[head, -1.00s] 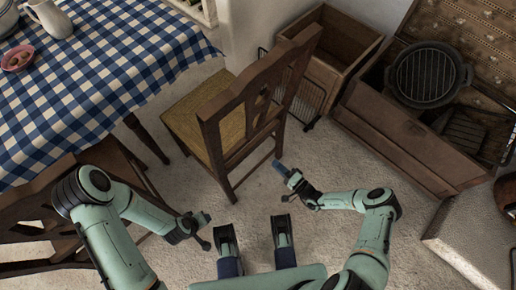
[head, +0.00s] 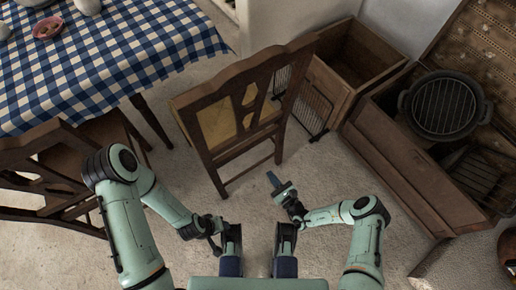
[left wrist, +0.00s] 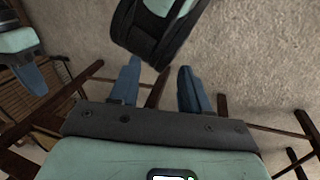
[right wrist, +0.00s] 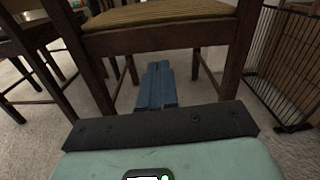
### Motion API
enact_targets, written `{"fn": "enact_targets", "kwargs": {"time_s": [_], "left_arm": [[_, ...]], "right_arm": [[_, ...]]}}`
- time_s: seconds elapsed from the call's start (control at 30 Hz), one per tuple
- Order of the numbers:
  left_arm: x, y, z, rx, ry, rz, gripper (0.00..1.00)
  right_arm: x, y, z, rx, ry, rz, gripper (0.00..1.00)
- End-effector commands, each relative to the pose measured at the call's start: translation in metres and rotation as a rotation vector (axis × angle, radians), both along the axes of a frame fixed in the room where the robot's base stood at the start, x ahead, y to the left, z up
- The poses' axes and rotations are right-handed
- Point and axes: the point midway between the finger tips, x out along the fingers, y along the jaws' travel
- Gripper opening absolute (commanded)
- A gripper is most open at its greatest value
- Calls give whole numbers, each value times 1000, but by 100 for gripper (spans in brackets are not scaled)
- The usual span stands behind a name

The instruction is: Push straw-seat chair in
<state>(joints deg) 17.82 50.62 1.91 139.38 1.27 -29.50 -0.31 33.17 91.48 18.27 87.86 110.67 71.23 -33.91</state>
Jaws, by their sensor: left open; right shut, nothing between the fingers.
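The straw-seat chair (head: 245,110) stands in the middle of the head view, its dark slatted back towards me and its yellowish seat partly hidden behind that back. Its seat edge (right wrist: 165,38) and front legs also show in the right wrist view. My right gripper (head: 274,180) is shut and empty, low in front of the chair's right side. In the right wrist view its fingers (right wrist: 158,72) point under the seat, between the legs; I cannot tell if they touch anything. My left gripper (left wrist: 160,85) is open and empty, low and left of the right one.
A table with a blue checked cloth (head: 110,60) stands beyond the chair, to the left. Another wooden chair (head: 50,160) is close to my left arm. An open wooden crate (head: 350,70), a wire rack (head: 310,105) and a long chest (head: 410,165) stand right. Carpet between is clear.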

Motion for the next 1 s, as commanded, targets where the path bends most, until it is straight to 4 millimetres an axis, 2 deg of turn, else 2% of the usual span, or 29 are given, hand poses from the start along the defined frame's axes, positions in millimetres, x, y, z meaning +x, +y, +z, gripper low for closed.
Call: {"fn": "enact_targets", "kwargs": {"time_s": [0.13,0.27,0.37,0.6,0.73,0.8,1.0], "left_arm": [[-2,-1,0,-3,5,-3,47],[4,2,-6,4,-10,4,47],[14,7,-15,17,-36,16,47],[53,27,-44,68,-137,57,47],[50,33,-59,79,-120,65,47],[39,34,-66,77,-85,64,47],[25,35,-76,74,-39,64,47]], "right_arm": [[0,5,-1,62,46,-1,0],[9,12,-2,67,49,-1,0],[24,22,-2,67,47,0,0],[71,55,-4,67,46,0,0],[93,69,-3,66,47,-2,0],[99,73,-3,65,46,-2,0],[110,81,0,66,47,-3,0]]}}
